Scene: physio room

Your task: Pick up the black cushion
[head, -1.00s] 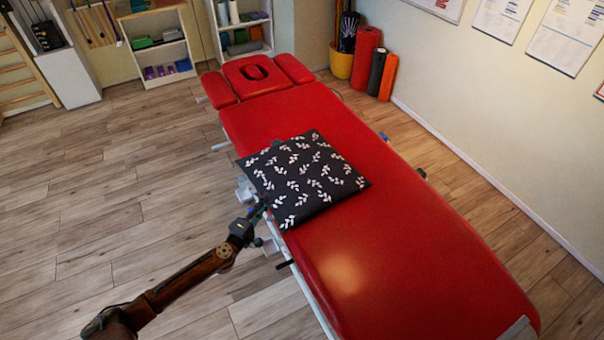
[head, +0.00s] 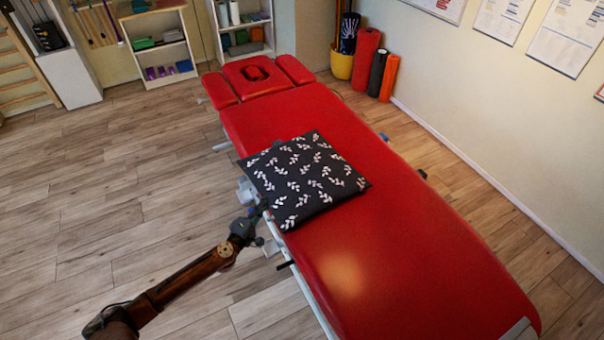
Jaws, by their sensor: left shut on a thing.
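The black cushion (head: 308,180) with white leaf sprigs lies flat on the red treatment table (head: 400,255), a little nearer its left edge. My left gripper (head: 264,206) reaches in from the lower left to the cushion's near left edge. It is shut on that edge; its fingertips are small and partly hidden there. My right gripper is not in view.
The padded headrest (head: 253,75) is at the table's far end. Shelves (head: 158,45) stand along the back wall. Rolled mats (head: 376,68) and a yellow bin (head: 341,62) stand at the back right. The wooden floor to the left is clear.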

